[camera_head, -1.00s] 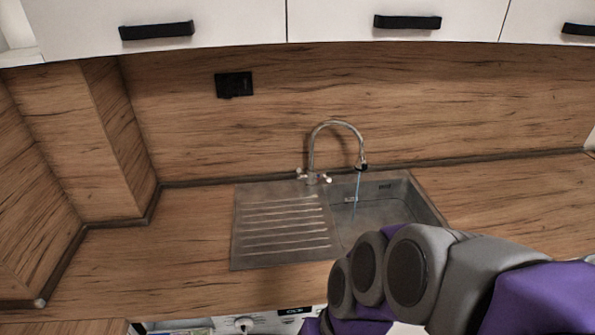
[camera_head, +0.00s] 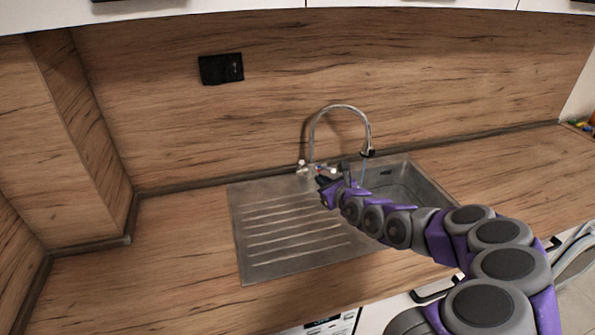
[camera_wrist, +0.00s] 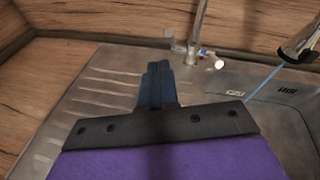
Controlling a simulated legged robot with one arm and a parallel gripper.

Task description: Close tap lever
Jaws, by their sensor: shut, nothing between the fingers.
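The tap (camera_head: 341,108) has a tall curved metal spout at the back of the sink. Its small levers with pale ends sit at the base, one on the left (camera_head: 302,166) and one on the right (camera_head: 331,170). In the wrist view the right lever (camera_wrist: 218,64) has red and blue marks beside it. A thin blue water stream (camera_wrist: 263,84) runs from the spout. My gripper (camera_wrist: 157,70) is shut and empty, over the drainer side, in front and left of the right lever in the wrist view. In the head view my gripper (camera_head: 324,184) is close to the tap base; contact cannot be told.
The steel sink has a ribbed drainer (camera_head: 290,228) on the left and a basin (camera_head: 405,185) on the right. A wood splashback (camera_head: 450,90) with a black socket (camera_head: 221,69) stands behind. The counter left of the sink is clear.

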